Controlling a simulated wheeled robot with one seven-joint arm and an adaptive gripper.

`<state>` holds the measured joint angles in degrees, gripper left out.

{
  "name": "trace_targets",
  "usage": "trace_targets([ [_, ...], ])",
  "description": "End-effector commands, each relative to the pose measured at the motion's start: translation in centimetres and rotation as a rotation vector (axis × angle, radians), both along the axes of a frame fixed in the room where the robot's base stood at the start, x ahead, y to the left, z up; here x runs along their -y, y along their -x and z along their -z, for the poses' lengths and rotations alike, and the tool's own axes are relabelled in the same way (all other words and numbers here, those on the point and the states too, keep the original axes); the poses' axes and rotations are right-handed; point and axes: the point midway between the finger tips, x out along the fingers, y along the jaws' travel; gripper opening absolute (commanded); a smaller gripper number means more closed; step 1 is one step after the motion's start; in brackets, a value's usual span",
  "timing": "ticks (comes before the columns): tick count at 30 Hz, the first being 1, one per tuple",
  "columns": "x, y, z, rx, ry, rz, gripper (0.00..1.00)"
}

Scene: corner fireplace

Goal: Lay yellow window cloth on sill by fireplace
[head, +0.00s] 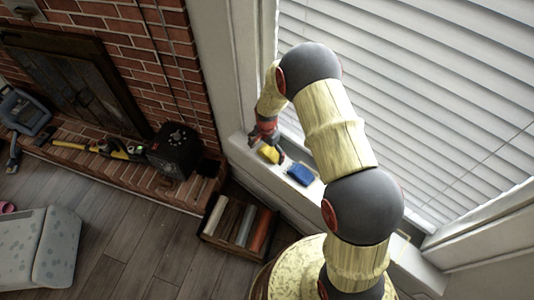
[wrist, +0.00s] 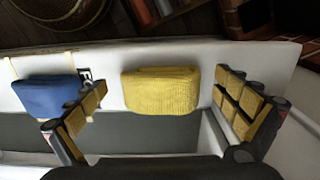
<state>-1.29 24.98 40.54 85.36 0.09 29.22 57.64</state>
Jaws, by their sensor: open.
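The folded yellow cloth (wrist: 160,90) lies on the white window sill (wrist: 103,50), its knit texture clear in the wrist view. In the head view the yellow cloth (head: 269,154) shows partly behind my gripper (head: 265,132), at the fireplace end of the sill. My gripper (wrist: 165,125) is open in the wrist view. One finger is on each side of the cloth, with gaps between, and nothing is held. How high the fingertips are above the sill is hard to tell.
A blue folded item (head: 300,174) lies on the sill beside the yellow cloth. The brick fireplace (head: 150,60) is at left, with a black box (head: 175,150) on its hearth. A wooden crate (head: 215,238) stands on the floor below the sill. Window blinds (head: 430,90) rise behind the sill.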

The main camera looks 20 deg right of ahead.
Motion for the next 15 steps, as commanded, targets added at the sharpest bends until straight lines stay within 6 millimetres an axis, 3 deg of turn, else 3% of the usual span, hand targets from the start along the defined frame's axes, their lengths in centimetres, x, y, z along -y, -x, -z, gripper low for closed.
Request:
trace_targets([
  [5,0.0,-0.1,-1.2,0.004,0.0,0.0,1.0],
  [15,0.0,-0.2,-7.8,0.004,-0.001,0.0,1.0],
])
